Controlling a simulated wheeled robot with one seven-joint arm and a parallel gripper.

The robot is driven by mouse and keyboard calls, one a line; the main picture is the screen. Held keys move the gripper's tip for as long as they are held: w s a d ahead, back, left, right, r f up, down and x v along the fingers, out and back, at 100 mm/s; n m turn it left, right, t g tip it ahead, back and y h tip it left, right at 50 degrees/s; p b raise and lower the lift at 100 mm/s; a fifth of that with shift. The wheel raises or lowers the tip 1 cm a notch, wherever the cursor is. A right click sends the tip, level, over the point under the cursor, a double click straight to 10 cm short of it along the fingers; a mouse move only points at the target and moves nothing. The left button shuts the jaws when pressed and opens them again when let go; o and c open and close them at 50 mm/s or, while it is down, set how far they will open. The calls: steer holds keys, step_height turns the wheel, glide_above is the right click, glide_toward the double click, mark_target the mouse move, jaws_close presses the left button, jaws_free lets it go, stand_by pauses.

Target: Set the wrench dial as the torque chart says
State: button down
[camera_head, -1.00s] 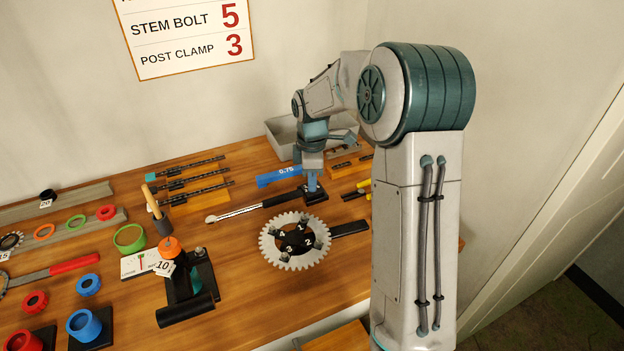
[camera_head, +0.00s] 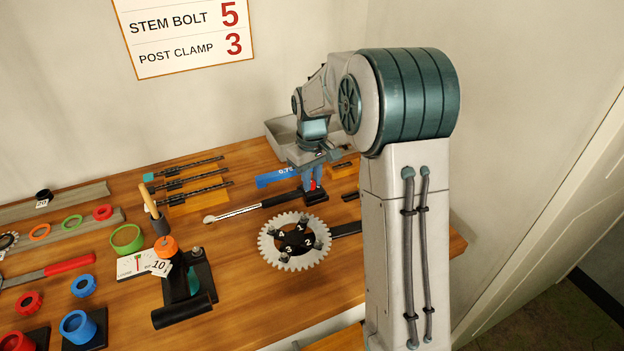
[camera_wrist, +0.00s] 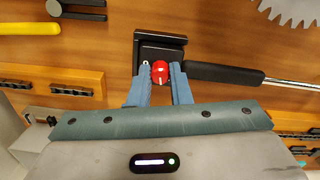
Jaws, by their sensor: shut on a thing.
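The torque wrench (camera_head: 248,210) lies on the bench with its black handle end in a black block (camera_head: 316,197). In the wrist view, its dark handle (camera_wrist: 222,73) runs right from the black block (camera_wrist: 160,46). A red dial knob (camera_wrist: 160,72) with a white mark sits at the block. My gripper (camera_wrist: 160,80) is shut on the red dial, one blue finger on each side. It also shows in the head view (camera_head: 312,182), over the block. The torque chart (camera_head: 186,35) on the wall reads STEM BOLT 5 and POST CLAMP 3; its top is cut off.
A toothed chainring (camera_head: 294,241) with numbered bolts lies just in front of the wrench. A blue 0.75 gauge (camera_head: 272,179) and a grey bin (camera_head: 280,135) lie behind. A black stand (camera_head: 190,280) rises at the front left.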

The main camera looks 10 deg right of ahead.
steer(key=m, duration=0.6)
steer(key=shift+m, duration=0.3)
steer(key=m, duration=0.5)
steer(key=shift+m, duration=0.4)
steer(key=c, duration=1.3)
jaws_free()
step_height(320, 180, up, 14)
steer(key=shift+f, duration=0.1)
steer(key=shift+s, duration=0.1)
